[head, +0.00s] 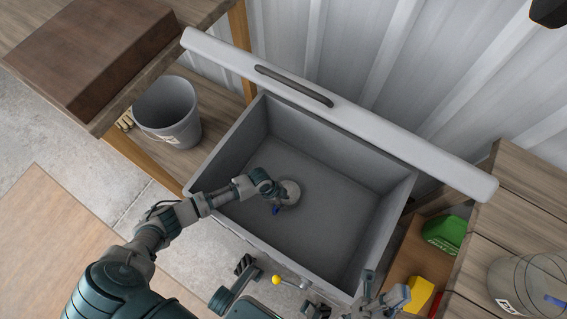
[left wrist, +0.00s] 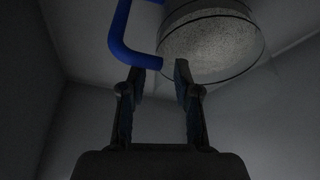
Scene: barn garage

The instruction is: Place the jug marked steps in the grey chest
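The grey chest (head: 337,205) stands open, its lid (head: 400,138) raised at the back. A clear jug with pale grainy contents (head: 289,193) and a blue handle is inside the chest, left of its middle. No marking on it can be read. My left gripper (head: 272,190) reaches into the chest beside this jug. In the left wrist view the jug (left wrist: 212,45) is just past my left fingertips (left wrist: 157,73), which are apart, with the blue handle (left wrist: 140,57) close to them. My right gripper (head: 382,293) is outside the chest's front edge, empty, its fingers apart.
Another clear jug (head: 530,283) with a blue part stands on the wooden surface at right; its label is unreadable. A grey bucket (head: 170,115) stands left of the chest. Green (head: 446,234) and yellow (head: 418,295) items lie at right. A brown box (head: 95,50) is upper left.

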